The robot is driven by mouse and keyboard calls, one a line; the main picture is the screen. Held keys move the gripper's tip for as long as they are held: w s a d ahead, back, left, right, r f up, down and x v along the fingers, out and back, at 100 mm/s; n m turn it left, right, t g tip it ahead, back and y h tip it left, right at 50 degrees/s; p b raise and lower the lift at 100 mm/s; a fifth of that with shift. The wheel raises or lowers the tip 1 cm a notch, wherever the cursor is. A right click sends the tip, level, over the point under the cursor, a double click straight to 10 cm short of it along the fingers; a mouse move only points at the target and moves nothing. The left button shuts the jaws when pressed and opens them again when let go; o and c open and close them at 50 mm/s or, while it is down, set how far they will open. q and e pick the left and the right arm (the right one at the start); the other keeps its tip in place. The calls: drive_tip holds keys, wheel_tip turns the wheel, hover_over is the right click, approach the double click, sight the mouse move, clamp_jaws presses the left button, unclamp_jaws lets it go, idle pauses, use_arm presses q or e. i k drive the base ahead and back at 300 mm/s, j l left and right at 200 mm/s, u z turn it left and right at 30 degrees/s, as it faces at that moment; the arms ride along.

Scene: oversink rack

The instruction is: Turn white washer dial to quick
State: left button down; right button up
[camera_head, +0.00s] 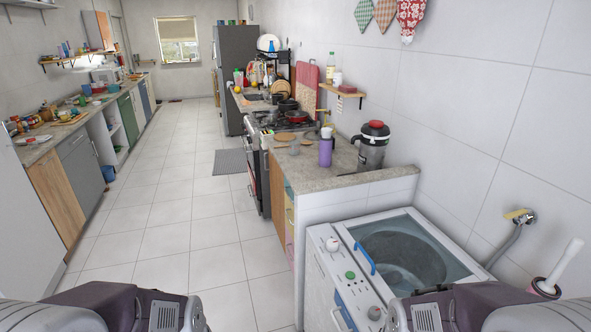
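A white washer (318,262) stands at the lower right, against the half wall that ends the counter. Its top has a glass lid (402,258) with a blue handle (365,259). Along its left top edge runs a control strip with a white dial (332,244) at the far end, a green button (351,274) in the middle and another pale dial (374,313) at the near end. I cannot read the markings or tell the dial settings. My two arms show at the bottom left and bottom right, the right one overlapping the washer's near side. Neither gripper's fingertips are visible.
A brush holder (545,288) and a wall tap (521,216) are right of the washer. The tiled floor (165,240) to the left is clear.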

sight(331, 245)
drive_tip(key=i+j+z, duration=0.3)
drive_tip(key=z, duration=0.2)
drive_tip(key=i+j+z, duration=0.2)
drive_tip(key=j+z, duration=0.25)
drive_tip(key=j, duration=0.15)
drive_tip(key=i+j+z, duration=0.15)
drive_tip(key=j+z, duration=0.85)
drive_tip(key=j, duration=0.15)
drive_tip(key=j+z, duration=0.45)
drive_tip(key=j, duration=0.15)
drive_tip(key=u, duration=0.4)
drive_tip(key=l+u, duration=0.15)
drive_tip(key=u, duration=0.25)
drive_tip(key=i+l+u, duration=0.1)
drive_tip(key=u, duration=0.35)
drive_tip(key=l+u, duration=0.1)
drive_tip(key=u, duration=0.3)
